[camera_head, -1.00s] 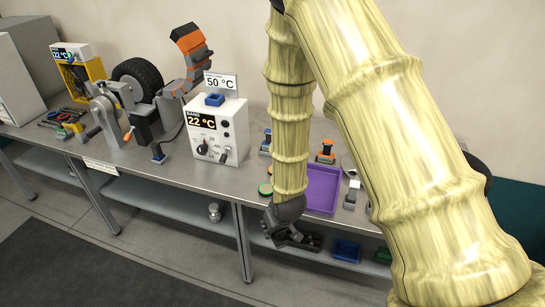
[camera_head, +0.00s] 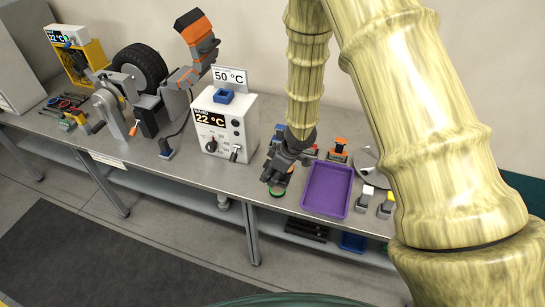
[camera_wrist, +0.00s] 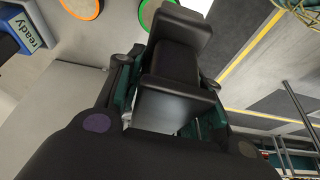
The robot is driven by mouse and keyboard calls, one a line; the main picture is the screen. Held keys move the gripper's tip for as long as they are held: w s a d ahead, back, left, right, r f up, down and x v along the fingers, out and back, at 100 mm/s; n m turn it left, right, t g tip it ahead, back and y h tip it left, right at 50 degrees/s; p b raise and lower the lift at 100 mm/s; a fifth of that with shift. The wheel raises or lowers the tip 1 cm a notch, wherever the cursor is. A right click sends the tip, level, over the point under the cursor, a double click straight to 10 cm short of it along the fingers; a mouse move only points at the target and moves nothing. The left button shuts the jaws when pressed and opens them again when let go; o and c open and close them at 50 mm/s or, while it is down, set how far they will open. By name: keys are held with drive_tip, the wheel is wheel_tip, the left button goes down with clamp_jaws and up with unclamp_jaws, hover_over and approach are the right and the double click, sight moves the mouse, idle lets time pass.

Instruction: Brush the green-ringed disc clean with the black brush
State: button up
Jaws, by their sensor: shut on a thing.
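My gripper (camera_head: 281,173) is over the bench's front edge, left of the purple tray. In the wrist view my gripper (camera_wrist: 168,78) is shut on the black brush (camera_wrist: 180,62), a blocky dark piece with a wider end. A green-ringed disc (camera_head: 277,192) shows just below the gripper in the head view, lying flat near the bench edge. In the wrist view the green-ringed disc (camera_wrist: 147,14) is at the top edge, partly cut off, beside the brush's far end. I cannot tell whether brush and disc touch. An orange-ringed disc (camera_wrist: 82,7) lies left of it.
The purple tray (camera_head: 313,209) stands right of the gripper and looks empty. A white heater box (camera_head: 222,147) reading 22 °C stands to the left. An orange-topped piece (camera_head: 339,147) is behind, and small grey-white blocks (camera_head: 366,196) are to the right. A blue "ready" block (camera_wrist: 24,32) is near.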

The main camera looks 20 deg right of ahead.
sight(278, 189)
drive_tip(key=shift+w+d+r+n, duration=0.35)
drive_tip(key=shift+w+r+n, duration=0.05)
drive_tip(key=shift+w, duration=0.25)
drive_tip(key=shift+d+f+b, duration=0.15)
drive_tip(key=shift+f+b, duration=0.5)
drive_tip(key=shift+f, duration=0.1)
wheel_tip(278, 189, down, 4)
drive_tip(key=b, duration=0.5)
drive_tip(key=shift+f, duration=0.25)
drive_tip(key=shift+f+b, duration=0.3)
drive_tip(key=shift+f, duration=0.15)
drive_tip(key=shift+s+p, duration=0.1)
drive_tip(key=shift+p, duration=0.35)
idle(2.2)
drive_tip(key=shift+s+d+p, duration=0.25)
drive_tip(key=shift+d+p, duration=0.05)
drive_tip(key=shift+p, duration=0.05)
drive_tip(key=shift+s+d+p, duration=0.15)
drive_tip(key=shift+d+p, duration=0.15)
drive_tip(key=shift+p, duration=0.05)
drive_tip(key=shift+w+a+r+p, duration=0.1)
drive_tip(key=shift+w+a+p, duration=0.6)
drive_tip(key=shift+p, duration=0.6)
